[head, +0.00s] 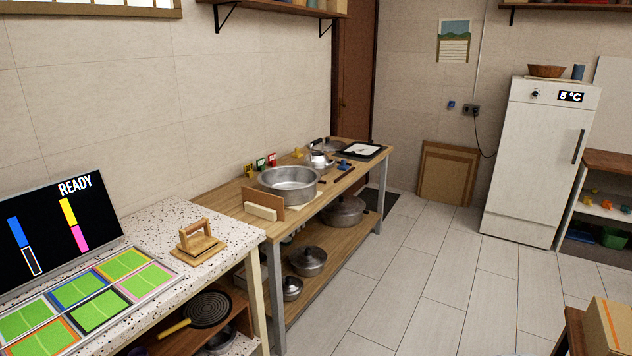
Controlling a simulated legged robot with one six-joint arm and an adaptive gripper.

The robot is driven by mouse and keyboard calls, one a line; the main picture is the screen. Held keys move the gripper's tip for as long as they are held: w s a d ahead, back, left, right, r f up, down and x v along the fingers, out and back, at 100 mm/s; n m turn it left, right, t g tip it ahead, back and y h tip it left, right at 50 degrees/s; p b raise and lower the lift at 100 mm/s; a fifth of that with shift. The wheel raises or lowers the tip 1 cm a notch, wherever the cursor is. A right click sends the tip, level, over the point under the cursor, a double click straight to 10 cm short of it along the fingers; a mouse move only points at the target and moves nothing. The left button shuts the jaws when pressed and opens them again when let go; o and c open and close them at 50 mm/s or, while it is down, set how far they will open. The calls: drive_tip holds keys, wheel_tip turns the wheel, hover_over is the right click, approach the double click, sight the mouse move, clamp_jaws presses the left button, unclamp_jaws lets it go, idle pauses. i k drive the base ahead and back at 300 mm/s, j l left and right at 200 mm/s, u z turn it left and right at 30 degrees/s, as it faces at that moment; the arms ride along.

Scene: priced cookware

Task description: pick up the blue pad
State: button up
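A panel of several green pads, each with a differently coloured border, lies on the speckled counter at the lower left. One green pad with a blue border (79,290) is in its back row, beside an orange-bordered one (122,264). A pink-bordered pad (147,281) and a dark-bordered pad (98,310) are in front of these. No pad with an all-blue face shows. A small blue object (345,162) sits far back on the wooden table, too small to identify. My gripper is not in view.
A dark screen (62,228) reading READY stands behind the pads. A wooden press-like tool (198,241) sits on the counter (160,222). The tiled floor (430,270) is clear.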

sight(342, 167)
drive_tip(key=i, duration=0.95)
drive_tip(key=i+j+z, duration=0.1)
drive_tip(key=i, duration=0.85)
drive_tip(key=i+l+u, duration=0.1)
drive_tip(key=u, duration=0.3)
drive_tip(key=i+l+u, duration=0.15)
drive_tip(key=u, duration=0.25)
drive_tip(key=i+l+u, duration=0.2)
drive_tip(key=i+l, duration=0.2)
drive_tip(key=l, duration=0.2)
drive_tip(key=i+l+u, duration=0.1)
drive_tip(key=l, duration=0.25)
drive_tip(key=i+l+u, duration=0.25)
drive_tip(key=i+l, duration=0.15)
drive_tip(key=l, duration=0.3)
drive_tip(key=i+l, duration=0.15)
drive_tip(key=l, duration=0.2)
drive_tip(key=i+l, duration=0.15)
drive_tip(key=l, duration=0.2)
drive_tip(key=i+l, duration=0.15)
drive_tip(key=l, duration=0.2)
drive_tip(key=i+l, duration=0.15)
drive_tip(key=l, duration=0.2)
drive_tip(key=i+l, duration=0.1)
drive_tip(key=l, duration=0.3)
drive_tip(key=i+l, duration=0.15)
drive_tip(key=l, duration=0.2)
